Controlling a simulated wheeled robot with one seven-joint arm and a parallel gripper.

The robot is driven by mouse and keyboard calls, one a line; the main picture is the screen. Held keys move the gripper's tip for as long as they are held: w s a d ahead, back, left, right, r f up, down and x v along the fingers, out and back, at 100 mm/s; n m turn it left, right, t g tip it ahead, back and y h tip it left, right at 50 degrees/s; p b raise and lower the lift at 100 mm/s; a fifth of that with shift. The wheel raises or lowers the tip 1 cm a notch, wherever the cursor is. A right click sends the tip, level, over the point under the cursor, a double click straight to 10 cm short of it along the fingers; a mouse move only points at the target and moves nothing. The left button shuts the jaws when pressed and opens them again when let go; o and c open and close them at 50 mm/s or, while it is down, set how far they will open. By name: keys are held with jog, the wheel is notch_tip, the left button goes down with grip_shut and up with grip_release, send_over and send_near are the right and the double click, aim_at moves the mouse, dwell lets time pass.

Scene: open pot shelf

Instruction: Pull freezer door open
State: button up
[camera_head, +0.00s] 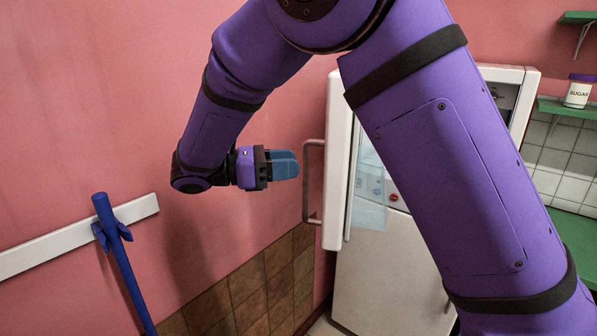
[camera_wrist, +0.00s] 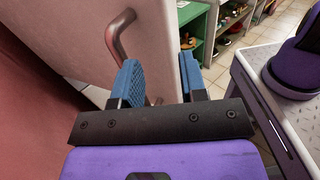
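The freezer door (camera_head: 338,165) is the white upper door of a tall fridge-freezer, and it stands ajar, with the inside partly showing behind its edge. Its brownish metal bar handle (camera_head: 306,185) is on the left side of the door. My gripper (camera_head: 297,165) points at the handle, with its blue fingertips just left of the bar. In the wrist view the gripper (camera_wrist: 160,80) is open. The handle (camera_wrist: 113,38) there runs down behind the left finger, and its lower end shows between the fingers. I cannot tell whether a finger touches it. The door (camera_wrist: 75,45) fills the upper left.
The lower fridge door (camera_head: 385,285) looks shut. My arm hides much of the appliance. A blue pole (camera_head: 122,265) leans by a white wall rail (camera_head: 50,245) at left. Green shelves with a sugar jar (camera_head: 579,91) are at right. Tiled floor (camera_wrist: 240,45) lies beyond the door.

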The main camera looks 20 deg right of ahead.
jog(key=s, duration=0.1)
jog(key=s+d, duration=0.1)
jog(key=s, duration=0.3)
jog(key=shift+s+d+r, duration=0.2)
jog(key=shift+r, duration=0.05)
